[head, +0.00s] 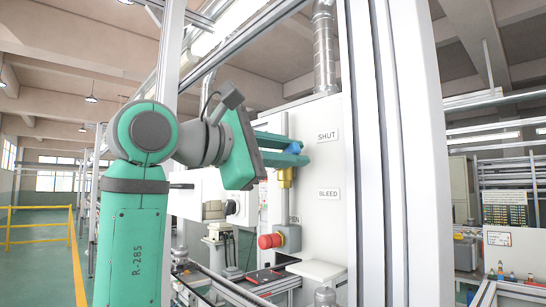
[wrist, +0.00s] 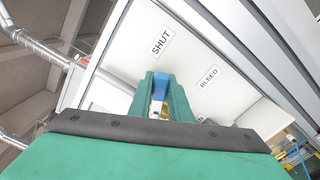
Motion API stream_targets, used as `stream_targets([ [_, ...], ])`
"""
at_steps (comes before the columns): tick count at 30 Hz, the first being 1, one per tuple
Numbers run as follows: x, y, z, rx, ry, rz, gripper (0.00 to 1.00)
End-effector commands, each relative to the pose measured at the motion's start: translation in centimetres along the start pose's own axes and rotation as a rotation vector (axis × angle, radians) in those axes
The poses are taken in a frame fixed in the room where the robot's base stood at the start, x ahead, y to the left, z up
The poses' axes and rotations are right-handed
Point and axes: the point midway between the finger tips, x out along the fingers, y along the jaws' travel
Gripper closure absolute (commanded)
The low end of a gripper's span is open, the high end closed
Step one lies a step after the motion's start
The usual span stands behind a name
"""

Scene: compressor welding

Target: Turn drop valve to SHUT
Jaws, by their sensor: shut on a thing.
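The drop valve (head: 286,174) has a brass body mounted at the white panel in the head view. Its blue handle (head: 294,147) shows between my fingers, and also in the wrist view (wrist: 162,85). My gripper (head: 298,150) is shut on the blue handle; its two green fingers reach in from the left. In the wrist view the fingers (wrist: 162,95) stand on both sides of the handle. The SHUT label (head: 327,136) is right of and above the fingertips. The BLEED label (head: 329,194) is lower down, and an OPEN label (head: 294,219) is partly hidden. The fingers cover part of the handle.
A red knob (head: 270,241) on a grey-and-yellow box sits below the valve. Aluminium frame posts (head: 388,150) stand right of the panel. A white shelf (head: 316,270) juts out below. Yellow railings (head: 40,226) are at the far left.

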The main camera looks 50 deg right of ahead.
Motion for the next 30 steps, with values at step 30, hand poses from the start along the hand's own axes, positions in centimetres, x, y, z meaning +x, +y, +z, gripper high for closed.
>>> stream_targets([
  [30,0.85,0.08,0.55,-0.078,-0.015,-0.009,0.64],
])
